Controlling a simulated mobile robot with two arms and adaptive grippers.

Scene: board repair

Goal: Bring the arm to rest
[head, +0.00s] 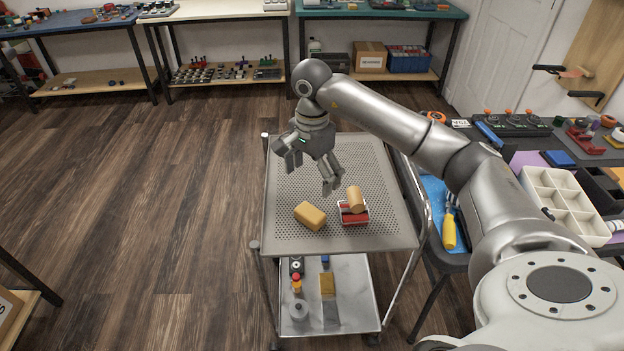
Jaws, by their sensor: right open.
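My right gripper (309,176) hangs above the perforated top of the metal cart (295,244), its fingers apart and empty. My right arm comes in from the right side and bends down at the wrist over the cart. Below and in front of the gripper, a yellow-tan block (310,216) lies on the cart top. To its right is a small red and white container (355,217) with a tan cylinder-like piece (355,198) leaning on it. The gripper appears clear of these things. My left gripper does not show.
The cart's lower shelf (348,300) holds several small items. A workbench at right carries a white compartment tray (555,190), a yellow-handled screwdriver (449,232) and other tools. Benches with shelves line the back wall. The wooden floor (150,200) left of the cart is clear.

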